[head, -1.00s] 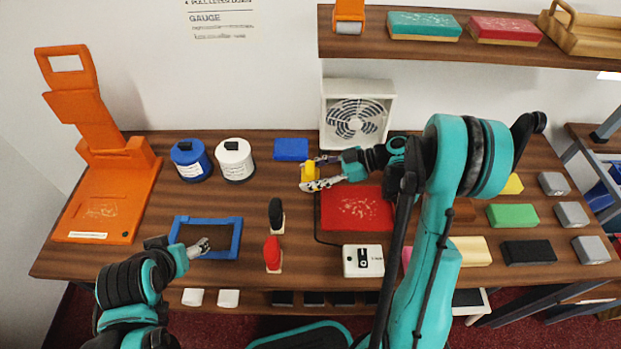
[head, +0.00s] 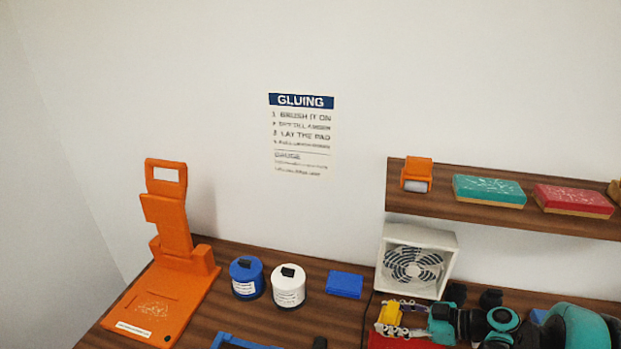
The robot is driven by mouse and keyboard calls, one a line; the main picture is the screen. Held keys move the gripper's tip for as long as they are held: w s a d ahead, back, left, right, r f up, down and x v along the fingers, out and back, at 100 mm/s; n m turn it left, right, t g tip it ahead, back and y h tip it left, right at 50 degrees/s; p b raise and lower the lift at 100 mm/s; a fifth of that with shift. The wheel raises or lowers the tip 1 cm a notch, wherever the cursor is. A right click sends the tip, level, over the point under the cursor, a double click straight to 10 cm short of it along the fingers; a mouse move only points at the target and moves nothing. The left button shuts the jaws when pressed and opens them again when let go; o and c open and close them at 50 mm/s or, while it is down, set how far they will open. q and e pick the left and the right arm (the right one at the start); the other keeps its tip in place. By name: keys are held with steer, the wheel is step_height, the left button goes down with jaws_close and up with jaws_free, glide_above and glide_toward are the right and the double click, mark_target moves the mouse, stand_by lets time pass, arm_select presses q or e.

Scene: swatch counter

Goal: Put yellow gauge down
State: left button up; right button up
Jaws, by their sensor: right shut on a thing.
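The yellow gauge (head: 390,313) is a small yellow block at the lower right of the head view. My right gripper (head: 387,319), its arm coming in from the right, is shut on it. The gauge is in front of the white fan and to the right of the blue block. Just below it in the picture is a red surface (head: 398,342), mostly cut off by the frame edge. I cannot tell whether the gauge touches anything beneath it. My left gripper is not in view.
The white fan (head: 413,266) stands behind the gripper. A blue block (head: 344,284), white tub (head: 288,287), blue tub (head: 246,278) and orange stand (head: 160,300) line the wooden counter. A shelf (head: 480,208) overhangs at right. Bare counter shows in front of the blue block.

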steer(key=w+a+r+m+t+h, duration=0.3)
steer(key=w+m+t+h, duration=0.3)
steer(key=m+h, duration=0.2)
steer(key=shift+a+r+m, duration=0.3)
steer(key=shift+r+m, duration=0.2)
steer(key=shift+r, duration=0.05)
